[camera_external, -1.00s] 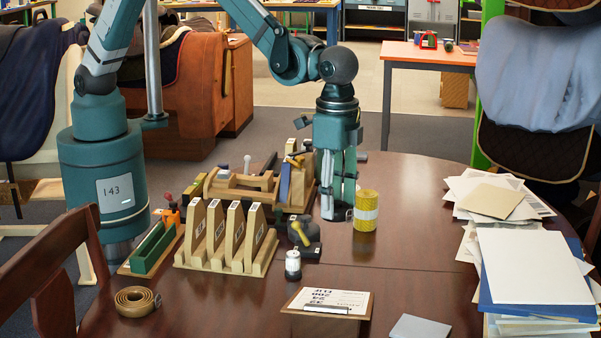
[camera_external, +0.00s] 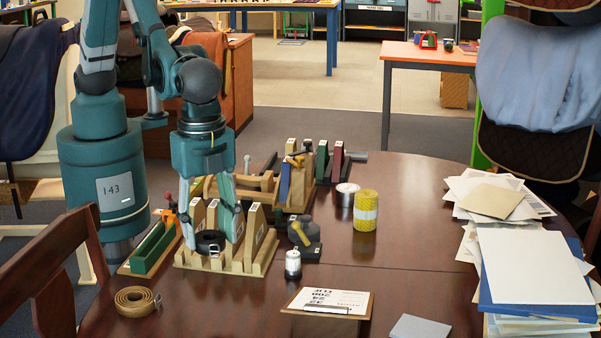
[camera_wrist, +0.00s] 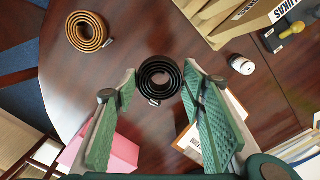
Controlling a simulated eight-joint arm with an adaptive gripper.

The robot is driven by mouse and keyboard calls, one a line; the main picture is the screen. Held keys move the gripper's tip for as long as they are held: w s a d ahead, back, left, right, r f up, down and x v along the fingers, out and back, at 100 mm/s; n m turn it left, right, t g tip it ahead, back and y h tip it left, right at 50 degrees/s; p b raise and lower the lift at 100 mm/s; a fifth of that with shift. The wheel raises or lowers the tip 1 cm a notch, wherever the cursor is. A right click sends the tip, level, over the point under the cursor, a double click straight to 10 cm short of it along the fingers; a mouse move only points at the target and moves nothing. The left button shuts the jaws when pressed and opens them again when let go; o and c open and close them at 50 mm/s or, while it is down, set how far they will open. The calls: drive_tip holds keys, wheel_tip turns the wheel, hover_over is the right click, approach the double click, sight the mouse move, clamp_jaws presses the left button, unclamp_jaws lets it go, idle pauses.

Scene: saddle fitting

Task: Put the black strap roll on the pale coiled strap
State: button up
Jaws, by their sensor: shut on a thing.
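The black strap roll (camera_external: 210,243) is a dark spiral coil with a small buckle. It is held between the fingertips of my gripper (camera_external: 212,238), in front of the wooden rack. The wrist view shows the roll (camera_wrist: 160,98) from above, with a green-padded finger of my gripper (camera_wrist: 160,84) on each side. The pale coiled strap (camera_external: 135,312) is a tan coil with a metal buckle. It lies flat on the table at the front left, lower left of my gripper. In the wrist view the pale coiled strap (camera_wrist: 77,37) is at upper left, apart from the roll and uncovered.
A wooden slotted rack (camera_external: 262,268) stands beneath and beside my gripper. A green block holder (camera_external: 152,248) stands left of it. A small white-labelled jar (camera_external: 293,264), a clipboard (camera_external: 330,300) and yellow twine (camera_external: 366,211) are to the right. Bare table surrounds the pale strap.

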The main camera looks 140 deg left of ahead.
drive_tip(key=s+d+m, duration=0.1)
drive_tip(key=s+d, duration=0.2)
drive_tip(key=d, duration=0.5)
drive_tip(key=s+d+m, duration=0.2)
drive_tip(key=s+d, duration=0.1)
drive_tip(key=d, duration=0.5)
drive_tip(key=shift+r, duration=0.15)
drive_tip(key=shift+s, duration=0.1)
hover_over(134, 296)
drive_tip(key=shift+f, duration=3.15)
drive_tip(key=shift+b, duration=0.3)
drive_tip(key=shift+f, duration=1.85)
drive_tip(key=shift+f+b, duration=0.2)
drive_tip(key=shift+b, duration=0.2)
drive_tip(key=o, duration=1)
drive_tip(key=shift+c, duration=0.2)
